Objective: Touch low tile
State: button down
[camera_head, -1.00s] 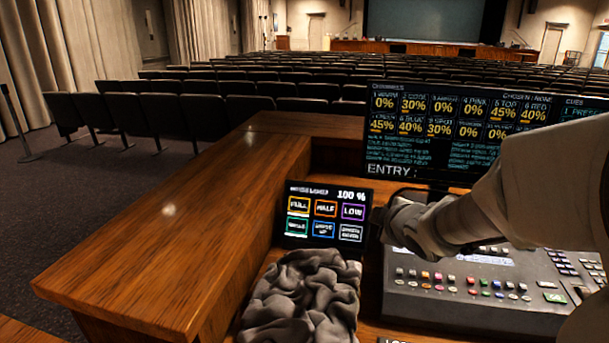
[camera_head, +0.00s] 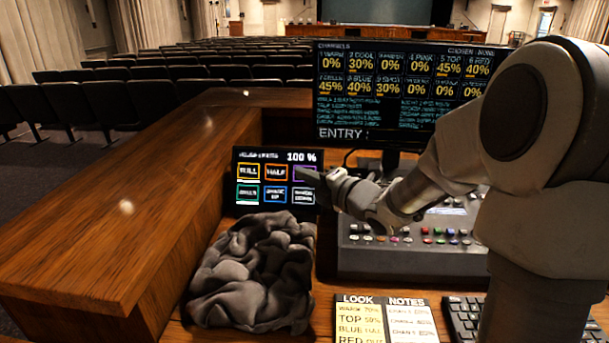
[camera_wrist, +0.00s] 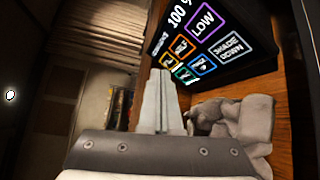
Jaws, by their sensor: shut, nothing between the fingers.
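The low tile is a purple-outlined box at the top right of a small dark touch panel (camera_head: 277,205). In the head view my gripper's tip hides most of it, leaving a purple edge (camera_head: 304,170). In the wrist view the low tile (camera_wrist: 204,21) is fully readable, above and right of the fingertips. My gripper (camera_head: 312,177) is shut and empty, its fingers pointing left at the panel. In the wrist view the shut fingers (camera_wrist: 160,75) end near the panel's lower-left tiles. I cannot tell whether the tip touches the screen.
A crumpled grey cloth (camera_head: 255,275) lies in front of the panel. A mixing console (camera_head: 410,250) and a large monitor (camera_head: 400,95) stand to the right. A look/notes sheet (camera_head: 385,318) and a keyboard (camera_head: 470,315) are at the front. A wooden ledge (camera_head: 110,220) runs along the left.

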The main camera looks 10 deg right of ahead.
jog(key=shift+w, duration=0.1)
jog(key=shift+w+d+f+b, duration=0.3)
jog(key=shift+w+f, duration=0.4)
jog(key=shift+w, duration=0.5)
jog(key=shift+w+d+f+b, duration=0.15)
jog(key=shift+w+d+f, duration=0.4)
jog(key=shift+w, duration=0.7)
jog(key=shift+w+d+f+b, duration=0.25)
jog(key=shift+w+f, duration=0.6)
jog(key=shift+w, duration=0.35)
jog(key=shift+w+f, duration=0.1)
jog(key=shift+w+d+b, duration=0.1)
jog(key=shift+w+b, duration=0.15)
jog(key=shift+b, duration=0.15)
jog(key=shift+w+f, duration=0.2)
jog(key=shift+w, duration=0.05)
jog(key=shift+s+r+b, duration=0.3)
jog(key=shift+s+b, duration=0.15)
jog(key=shift+s, duration=0.15)
jog(key=shift+s+r, duration=0.1)
